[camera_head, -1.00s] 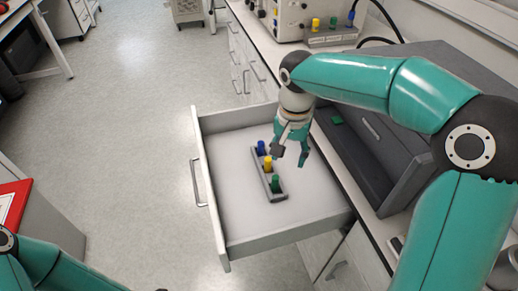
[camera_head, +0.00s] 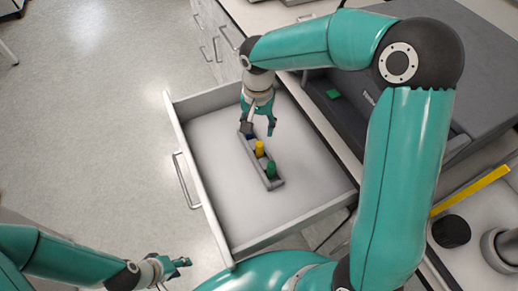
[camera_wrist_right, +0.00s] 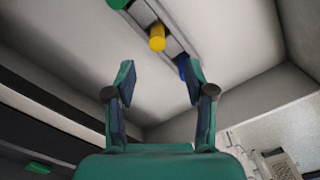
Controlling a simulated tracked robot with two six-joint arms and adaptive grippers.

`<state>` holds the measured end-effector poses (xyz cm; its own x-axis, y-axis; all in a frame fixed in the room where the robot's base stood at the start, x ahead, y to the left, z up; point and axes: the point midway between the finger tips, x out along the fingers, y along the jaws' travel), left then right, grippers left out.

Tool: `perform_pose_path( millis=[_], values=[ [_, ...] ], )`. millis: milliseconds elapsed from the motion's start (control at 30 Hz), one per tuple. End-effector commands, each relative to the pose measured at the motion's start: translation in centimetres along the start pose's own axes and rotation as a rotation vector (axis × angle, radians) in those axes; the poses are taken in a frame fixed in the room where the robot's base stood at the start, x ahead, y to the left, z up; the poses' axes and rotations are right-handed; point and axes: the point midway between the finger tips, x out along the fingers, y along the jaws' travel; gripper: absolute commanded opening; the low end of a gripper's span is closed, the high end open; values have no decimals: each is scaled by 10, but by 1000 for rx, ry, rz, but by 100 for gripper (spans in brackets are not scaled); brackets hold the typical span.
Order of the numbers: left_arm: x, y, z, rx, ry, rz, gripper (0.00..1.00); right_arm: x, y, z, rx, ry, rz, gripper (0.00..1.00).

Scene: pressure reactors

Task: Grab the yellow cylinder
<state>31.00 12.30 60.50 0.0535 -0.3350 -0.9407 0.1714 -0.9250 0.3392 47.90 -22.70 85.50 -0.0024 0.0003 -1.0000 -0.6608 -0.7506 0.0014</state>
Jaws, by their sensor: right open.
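The yellow cylinder (camera_head: 259,149) stands in the middle of a narrow grey holder (camera_head: 273,184) inside an open drawer. A green cylinder (camera_head: 271,168) stands at the near end, and a blue one at the far end is mostly hidden by my right gripper (camera_head: 259,129). That gripper is open and empty above the far end of the holder. In the right wrist view, the yellow cylinder (camera_wrist_right: 157,38) shows ahead of the open fingers (camera_wrist_right: 158,76), with the blue cylinder (camera_wrist_right: 183,66) near one fingertip. My left gripper (camera_head: 184,262) is outside the drawer at lower left; its jaws are too small to judge.
The white drawer (camera_head: 215,215) has raised walls around the holder, with clear floor inside. A grey bench unit (camera_head: 470,55) stands right of it. A black round object (camera_head: 451,231) lies on the counter at lower right.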

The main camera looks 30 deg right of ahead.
Motion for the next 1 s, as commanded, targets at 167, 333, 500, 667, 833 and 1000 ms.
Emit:
perform_pose_path(
  millis=[167,333,500,667,833,1000],
  values=[
    [1,0,0,0,0,0,40,26,0,0,1,-1,1,54],
    [0,0,0,0,1,0,40,34,0,0,-1,0,0,54],
    [-3,1,0,0,1,0,40,53,2,-1,-1,-3,3,54],
    [-4,1,0,0,1,0,40,76,2,-2,-2,-2,2,54],
    [-4,2,0,0,1,0,40,84,2,-2,-1,1,0,54],
    [-4,2,0,0,1,0,40,84,2,-2,-1,1,0,54]
  ],
)
